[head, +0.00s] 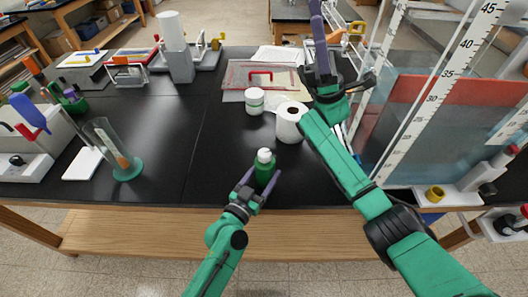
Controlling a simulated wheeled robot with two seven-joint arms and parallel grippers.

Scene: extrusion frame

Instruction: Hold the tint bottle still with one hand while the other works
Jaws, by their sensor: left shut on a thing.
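The tint bottle (265,169), green with a white cap, stands upright near the front edge of the black bench. My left gripper (259,186) is closed around its lower part, one finger on each side. The fingers partly hide the bottle's base. My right gripper (319,35) is raised over the back right of the bench, away from the bottle. Its purple fingers point up the picture and seem to overlap, so their gap does not show. I see nothing held in it.
A white roll (290,122) and a white-lidded jar (255,101) stand behind the bottle. A ruled frame (440,95) with a clear panel rises at right. The bench left of the bottle is clear.

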